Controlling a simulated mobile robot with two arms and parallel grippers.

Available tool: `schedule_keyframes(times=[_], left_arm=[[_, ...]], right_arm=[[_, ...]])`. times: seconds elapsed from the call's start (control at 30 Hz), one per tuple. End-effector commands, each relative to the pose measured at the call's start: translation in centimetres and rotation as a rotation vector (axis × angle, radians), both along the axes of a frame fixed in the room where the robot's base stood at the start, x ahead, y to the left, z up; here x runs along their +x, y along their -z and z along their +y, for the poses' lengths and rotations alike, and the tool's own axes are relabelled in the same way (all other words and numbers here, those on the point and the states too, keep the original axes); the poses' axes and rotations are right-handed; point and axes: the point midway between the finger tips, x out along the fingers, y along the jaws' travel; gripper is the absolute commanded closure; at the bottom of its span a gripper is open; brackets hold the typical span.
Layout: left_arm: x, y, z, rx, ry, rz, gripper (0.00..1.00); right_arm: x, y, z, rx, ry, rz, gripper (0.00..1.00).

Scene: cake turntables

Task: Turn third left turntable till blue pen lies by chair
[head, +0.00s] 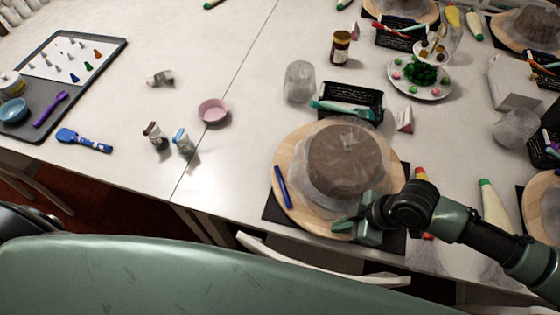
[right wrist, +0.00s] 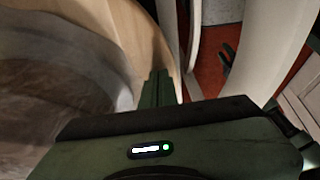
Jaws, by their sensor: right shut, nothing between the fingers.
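The wooden turntable (head: 277,170) stands at the front of the table and carries a brown cake (head: 345,157) in clear wrap. A blue pen (head: 282,187) lies on its left rim, towards the front left. My right gripper (head: 345,226) is shut and empty at the turntable's front edge. The right wrist view shows its fingers (right wrist: 158,86) by the wooden rim (right wrist: 132,35), with the wrapped cake at left; whether they touch the rim I cannot tell. A white chair (head: 320,268) stands at the table's front edge, just below the turntable. My left gripper is not in view.
A black basket (head: 352,97), a glass (head: 299,82) and a small paper wedge (head: 405,119) stand behind the turntable. Small bottles (head: 183,141) and a pink bowl (head: 212,111) are to the left. A piping bag (head: 494,207) lies to the right. The table left of the turntable has free room.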

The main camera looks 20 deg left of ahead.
Motion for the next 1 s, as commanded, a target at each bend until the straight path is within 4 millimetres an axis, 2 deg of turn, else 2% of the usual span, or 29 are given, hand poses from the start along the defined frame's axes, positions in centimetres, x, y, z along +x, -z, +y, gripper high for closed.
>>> schedule_keyframes(times=[0.17,0.4,0.53,1.0], left_arm=[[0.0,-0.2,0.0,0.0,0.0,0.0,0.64],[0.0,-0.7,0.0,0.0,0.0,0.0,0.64],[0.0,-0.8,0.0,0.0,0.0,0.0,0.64],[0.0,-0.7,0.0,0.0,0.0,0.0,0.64]], right_arm=[[0.2,0.0,-0.6,-0.003,0.003,0.001,1.0],[1.4,0.0,-4.2,-0.004,0.006,0.002,1.0],[1.9,0.0,-5.5,-0.002,0.003,0.001,1.0],[2.6,0.1,-6.4,-0.002,0.002,0.0,1.0]])
